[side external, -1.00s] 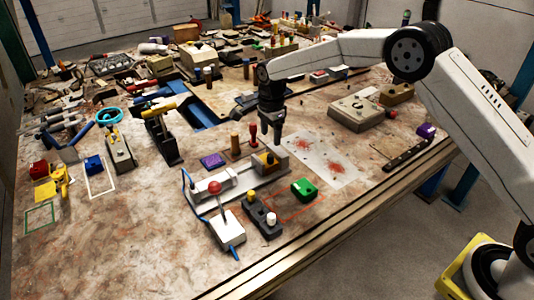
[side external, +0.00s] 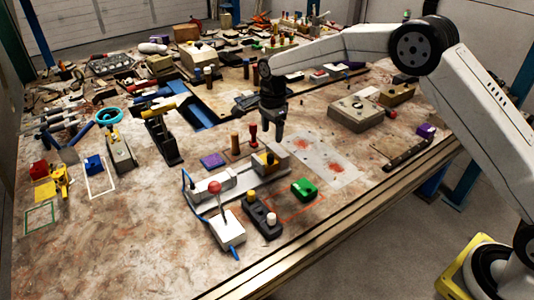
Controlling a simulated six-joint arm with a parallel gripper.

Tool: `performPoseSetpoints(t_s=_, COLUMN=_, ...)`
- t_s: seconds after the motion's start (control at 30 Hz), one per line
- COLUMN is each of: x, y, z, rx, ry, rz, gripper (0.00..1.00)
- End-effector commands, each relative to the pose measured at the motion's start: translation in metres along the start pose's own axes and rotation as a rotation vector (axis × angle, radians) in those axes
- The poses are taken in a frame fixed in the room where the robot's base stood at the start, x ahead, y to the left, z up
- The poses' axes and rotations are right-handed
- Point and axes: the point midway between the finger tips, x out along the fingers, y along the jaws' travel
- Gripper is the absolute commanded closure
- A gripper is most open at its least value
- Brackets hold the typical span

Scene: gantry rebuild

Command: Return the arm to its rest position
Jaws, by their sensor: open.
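My gripper (side external: 272,140) points straight down from the end of my arm, above the middle of the workbench (side external: 130,240). It is open, and I see nothing between its fingers. It hangs just behind a grey fixture with a wooden block (side external: 268,162) and beside a red-topped peg (side external: 252,134). From this angle I cannot tell its exact height over the bench.
A green block (side external: 304,189) lies by a red outline near the front edge. A joystick box (side external: 226,228) and a dark switch box (side external: 262,215) stand nearby. A grey box (side external: 359,112) is to the right. The front-left bench surface is clear.

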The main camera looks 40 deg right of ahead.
Motion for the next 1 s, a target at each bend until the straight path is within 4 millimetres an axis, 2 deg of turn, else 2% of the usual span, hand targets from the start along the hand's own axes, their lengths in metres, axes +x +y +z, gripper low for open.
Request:
performPoseSetpoints(t_s=0.17, x=-0.007, y=0.014, z=-0.006, rx=-0.104, ry=0.0, rz=-0.017, gripper=0.28)
performPoseSetpoints(t_s=0.37, x=-0.015, y=0.043, z=-0.017, rx=-0.303, ry=0.004, rz=-0.046, gripper=0.28)
performPoseSetpoints(t_s=0.67, x=-0.024, y=0.1, z=-0.031, rx=-0.633, ry=0.027, rz=-0.093, gripper=0.28)
performPoseSetpoints(t_s=1.0, x=-0.025, y=0.177, z=-0.044, rx=-1.006, ry=0.075, rz=-0.137, gripper=0.28)
